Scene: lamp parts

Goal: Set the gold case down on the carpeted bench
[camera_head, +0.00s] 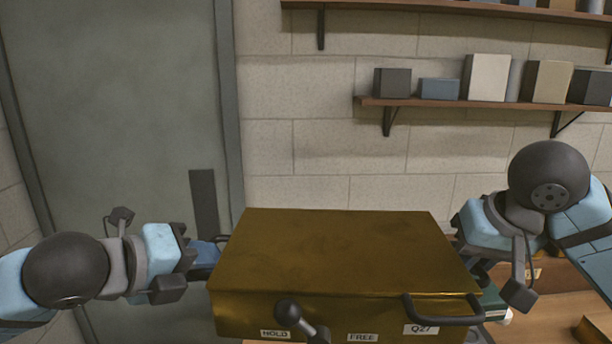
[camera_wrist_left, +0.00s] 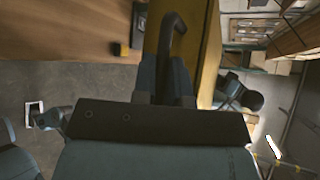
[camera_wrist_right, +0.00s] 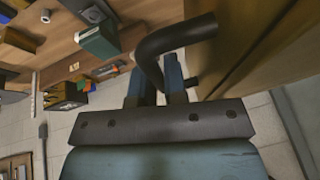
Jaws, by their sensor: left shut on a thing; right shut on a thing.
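The gold case (camera_head: 330,245) is a large box in front of me in the head view, lid side up, roughly level. Its front bears a dark handle (camera_head: 445,318), a dark knob lever (camera_head: 290,312) and labels reading HOLD, FREE and Q27. My left gripper (camera_head: 218,250) is at its left side; in the left wrist view its fingers (camera_wrist_left: 175,85) are shut on a dark side handle (camera_wrist_left: 172,35). My right gripper is at the right side, its fingertips hidden in the head view; in the right wrist view its fingers (camera_wrist_right: 158,85) are shut on another side handle (camera_wrist_right: 175,38). I cannot make out a carpeted bench.
A wooden worktop (camera_head: 550,318) lies low at the right, with a green box (camera_wrist_right: 100,40) and other small items on it. Wall shelves (camera_head: 480,104) with several boxes are behind, at the upper right. A grey door (camera_head: 110,110) is behind at the left.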

